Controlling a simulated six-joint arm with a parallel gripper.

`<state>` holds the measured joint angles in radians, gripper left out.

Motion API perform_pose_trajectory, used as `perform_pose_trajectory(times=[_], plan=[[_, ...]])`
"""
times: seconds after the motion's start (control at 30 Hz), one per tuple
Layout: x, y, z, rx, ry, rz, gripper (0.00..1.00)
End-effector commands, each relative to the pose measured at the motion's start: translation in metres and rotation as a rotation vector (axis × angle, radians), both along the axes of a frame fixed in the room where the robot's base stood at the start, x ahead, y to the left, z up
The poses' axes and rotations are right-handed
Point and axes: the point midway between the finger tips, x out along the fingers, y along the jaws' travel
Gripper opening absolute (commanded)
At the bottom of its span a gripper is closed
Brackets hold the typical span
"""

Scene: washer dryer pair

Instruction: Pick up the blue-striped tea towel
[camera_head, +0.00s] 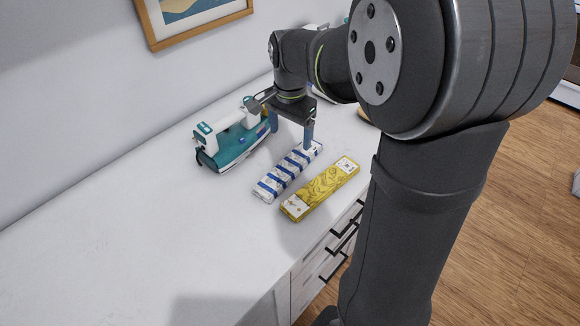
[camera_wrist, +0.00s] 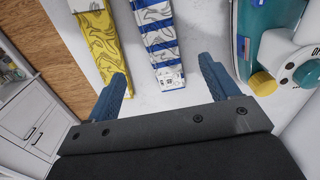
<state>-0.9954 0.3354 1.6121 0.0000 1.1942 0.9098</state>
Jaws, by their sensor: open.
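The blue-striped tea towel (camera_head: 287,173) lies folded in a long flat strip on the white countertop, white with blue cross bands. In the wrist view the towel (camera_wrist: 160,38) runs away from me, its labelled near end lying between the lines of my two fingers. My gripper (camera_head: 291,138) is open, with blue fingers pointing down by the far end of the towel. I cannot tell the exact height of the fingertips above the counter.
A yellow patterned folded towel (camera_head: 322,188) lies close beside the striped one, on the counter's front side. The white counter (camera_head: 190,225) is clear at the left front.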

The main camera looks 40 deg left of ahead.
Motion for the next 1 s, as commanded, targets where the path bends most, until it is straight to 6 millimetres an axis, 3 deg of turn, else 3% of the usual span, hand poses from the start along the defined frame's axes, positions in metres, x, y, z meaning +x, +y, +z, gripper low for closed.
perform_pose_trajectory(times=[0.2, 0.47, 0.7, 1.0], plan=[[0.0, 0.0, -0.041, -0.003, 0.002, 0.001, 0.8], [-0.001, -0.001, -0.06, -0.002, 0.002, 0.001, 0.8], [-0.003, -0.002, -0.095, -0.002, 0.002, 0.001, 0.8], [-0.002, -0.002, -0.103, 0.0, 0.0, 0.001, 0.8]])
